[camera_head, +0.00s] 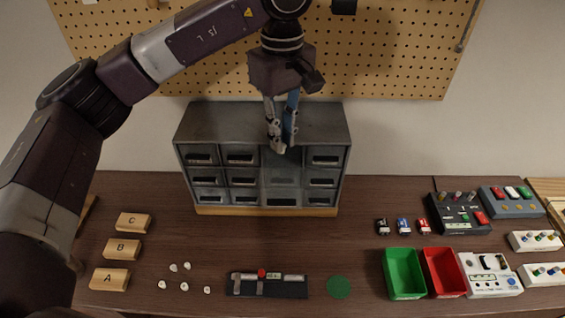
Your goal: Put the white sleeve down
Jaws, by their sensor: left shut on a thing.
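My left gripper (281,148) points down at the third column of the grey drawer cabinet (190,135). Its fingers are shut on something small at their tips. I take this for the white sleeve, but it is mostly hidden and too small to make out. In that column a drawer (283,183) seems to be pulled out towards me, below the fingertips. Whether the fingertips touch the cabinet cannot be told. My right gripper is not in view.
A pegboard (400,50) hangs behind.

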